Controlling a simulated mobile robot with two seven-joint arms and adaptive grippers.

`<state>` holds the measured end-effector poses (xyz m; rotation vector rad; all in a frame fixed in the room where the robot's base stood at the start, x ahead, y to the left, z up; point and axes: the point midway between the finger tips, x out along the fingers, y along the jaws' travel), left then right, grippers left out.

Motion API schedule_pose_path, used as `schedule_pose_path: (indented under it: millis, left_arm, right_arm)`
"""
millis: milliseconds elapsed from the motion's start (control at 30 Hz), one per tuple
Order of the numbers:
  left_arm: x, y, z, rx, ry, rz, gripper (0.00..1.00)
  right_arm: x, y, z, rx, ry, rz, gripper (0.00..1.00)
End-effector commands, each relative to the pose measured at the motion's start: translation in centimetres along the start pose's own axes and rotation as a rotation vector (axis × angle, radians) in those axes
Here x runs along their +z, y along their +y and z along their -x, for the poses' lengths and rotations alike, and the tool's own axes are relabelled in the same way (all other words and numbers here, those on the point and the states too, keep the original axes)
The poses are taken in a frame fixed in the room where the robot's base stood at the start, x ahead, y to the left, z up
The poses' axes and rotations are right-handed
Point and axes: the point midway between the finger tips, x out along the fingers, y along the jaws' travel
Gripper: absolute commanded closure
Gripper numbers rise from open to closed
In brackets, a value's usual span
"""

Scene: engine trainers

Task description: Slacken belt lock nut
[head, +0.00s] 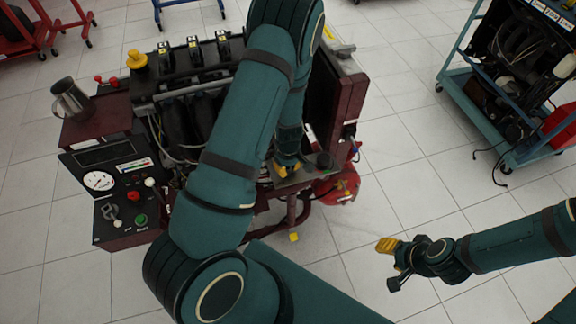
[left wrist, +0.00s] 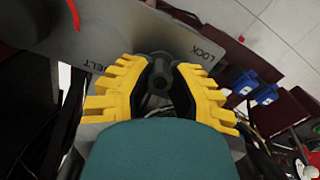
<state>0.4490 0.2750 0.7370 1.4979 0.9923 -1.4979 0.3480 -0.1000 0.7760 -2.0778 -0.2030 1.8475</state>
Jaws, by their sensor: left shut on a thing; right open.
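My left gripper (head: 287,168) reaches over the engine trainer to a grey metal plate (head: 298,180) on its right front side. In the left wrist view, the yellow fingers of this gripper (left wrist: 162,70) are closed on a dark grey nut (left wrist: 159,75) with a round head. The plate (left wrist: 120,36) there carries the words "LOCK" and "BELT". The fingers hide the sides of the nut. My right gripper (head: 389,257) is open and empty above the floor, to the right of the trainer.
A red round part (head: 338,188) sits beside the plate. A blue cart (head: 463,89) stands at the right. Tiled floor (head: 405,170) lies clear between.

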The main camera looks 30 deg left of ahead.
Motion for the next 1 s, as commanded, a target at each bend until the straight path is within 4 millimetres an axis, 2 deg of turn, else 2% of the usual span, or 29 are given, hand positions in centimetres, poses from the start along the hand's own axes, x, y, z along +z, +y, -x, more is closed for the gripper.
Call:
schedule_pose_path:
  millis: [300,733,767,833,867,1000]
  left_arm:
    - [-0.04,0.02,0.02,0.001,0.001,0.084,1.00]
    - [-0.03,0.02,0.00,0.001,0.001,0.091,1.00]
    - [-0.03,0.01,0.00,0.000,0.001,0.091,0.77]
    - [-0.03,0.01,0.00,0.000,0.001,0.091,0.52]
    - [-0.03,0.01,0.00,0.000,0.001,0.091,0.47]
    - [-0.02,0.01,0.00,0.000,0.001,0.091,0.47]
  right_arm:
    - [-0.15,-0.11,0.29,0.000,0.003,-0.001,0.53]
    - [-0.17,-0.11,0.29,0.000,0.004,-0.001,0.53]
    - [-0.17,-0.11,0.29,0.000,0.004,-0.001,0.53]
    - [-0.16,-0.11,0.29,0.000,0.004,-0.001,0.53]
    - [-0.16,-0.11,0.29,0.000,0.004,-0.001,0.53]
    - [-0.16,-0.11,0.29,0.000,0.004,-0.001,0.53]
